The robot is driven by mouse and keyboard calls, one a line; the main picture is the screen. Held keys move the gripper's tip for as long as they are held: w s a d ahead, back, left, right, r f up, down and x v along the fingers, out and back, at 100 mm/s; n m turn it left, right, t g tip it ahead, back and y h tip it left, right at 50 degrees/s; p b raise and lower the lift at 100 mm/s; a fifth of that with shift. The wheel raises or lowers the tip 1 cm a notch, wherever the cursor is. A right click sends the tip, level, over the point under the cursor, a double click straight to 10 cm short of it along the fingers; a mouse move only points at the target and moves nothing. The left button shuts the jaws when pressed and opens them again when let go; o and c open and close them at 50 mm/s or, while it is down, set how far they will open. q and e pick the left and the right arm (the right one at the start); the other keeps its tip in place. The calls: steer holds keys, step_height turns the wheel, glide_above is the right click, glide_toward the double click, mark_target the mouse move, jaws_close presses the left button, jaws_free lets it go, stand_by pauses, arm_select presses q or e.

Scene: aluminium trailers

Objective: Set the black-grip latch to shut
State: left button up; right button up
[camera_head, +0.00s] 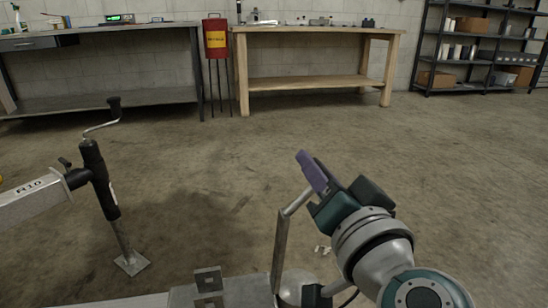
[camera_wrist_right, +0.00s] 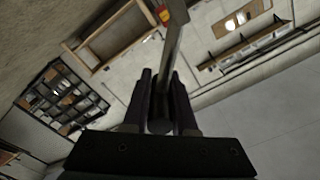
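The latch is a bare metal bar (camera_head: 280,245) standing up from a metal plate at the bottom middle of the head view. Its upper part bends right towards my right gripper (camera_head: 318,188). In the right wrist view the bar (camera_wrist_right: 175,35) runs down to its black grip (camera_wrist_right: 159,122), which lies between the two fingers of my right gripper (camera_wrist_right: 161,95). The fingers look closed on the grip. In the head view the grip is hidden by the gripper. My left gripper is not in view.
A trailer jack (camera_head: 100,180) with a crank stands at the left on a silver beam (camera_head: 30,203). A slotted upright bracket (camera_head: 208,282) stands left of the latch. A wooden workbench (camera_head: 310,84) and dark shelves (camera_head: 478,62) are far behind. The floor between is clear.

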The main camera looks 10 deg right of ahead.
jaws_close()
stand_by(0.9)
